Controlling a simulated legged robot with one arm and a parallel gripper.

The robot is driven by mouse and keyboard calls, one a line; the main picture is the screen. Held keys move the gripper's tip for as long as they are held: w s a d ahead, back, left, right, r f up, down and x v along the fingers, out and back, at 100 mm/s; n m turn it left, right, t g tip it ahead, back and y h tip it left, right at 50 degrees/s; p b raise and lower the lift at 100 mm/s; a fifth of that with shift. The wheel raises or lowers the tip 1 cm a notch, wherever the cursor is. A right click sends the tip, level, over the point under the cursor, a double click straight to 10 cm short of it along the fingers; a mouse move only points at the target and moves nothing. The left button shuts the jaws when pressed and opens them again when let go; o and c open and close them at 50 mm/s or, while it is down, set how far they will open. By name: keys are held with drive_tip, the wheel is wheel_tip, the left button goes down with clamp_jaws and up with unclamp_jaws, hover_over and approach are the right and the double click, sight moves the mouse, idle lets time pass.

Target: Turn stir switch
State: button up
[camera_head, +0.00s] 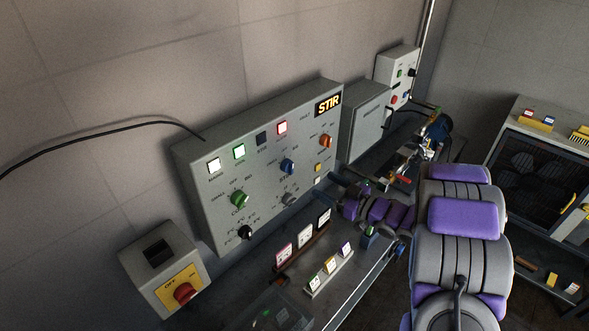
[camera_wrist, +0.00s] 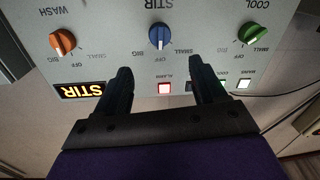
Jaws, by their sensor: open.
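The blue stir knob (camera_head: 288,166) sits in the middle of the grey control panel (camera_head: 225,189). In the wrist view the panel appears upside down, and the blue knob (camera_wrist: 159,37) is under the STIR label, its pale mark pointing toward OFF. My gripper (camera_wrist: 160,68) is open and empty; its two dark fingers point at the panel, one on each side of the knob's line. The fingertips end short of the knob in the picture and do not visibly touch it. In the head view my arm comes from the right, and its fingertips are hard to make out.
An orange knob (camera_wrist: 63,42) and a green knob (camera_wrist: 254,34) flank the blue one. A lit STIR sign (camera_head: 328,105) is on the panel. A red-knobbed switch box (camera_head: 165,270) stands at lower left. Small cards (camera_head: 330,268) stand on the bench below.

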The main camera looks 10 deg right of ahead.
sight(293, 168)
drive_tip(key=x, duration=1.2)
drive_tip(key=shift+w+a+b, duration=0.25)
drive_tip(key=shift+b, duration=0.05)
drive_tip(key=shift+c, duration=0.2)
drive_tip(key=c, duration=1)
drive_tip(key=shift+r, duration=0.1)
drive_tip(key=shift+n, duration=0.3)
drive_tip(key=o, duration=1)
drive_tip(key=shift+o, duration=0.2)
drive_tip(key=shift+d, duration=0.1)
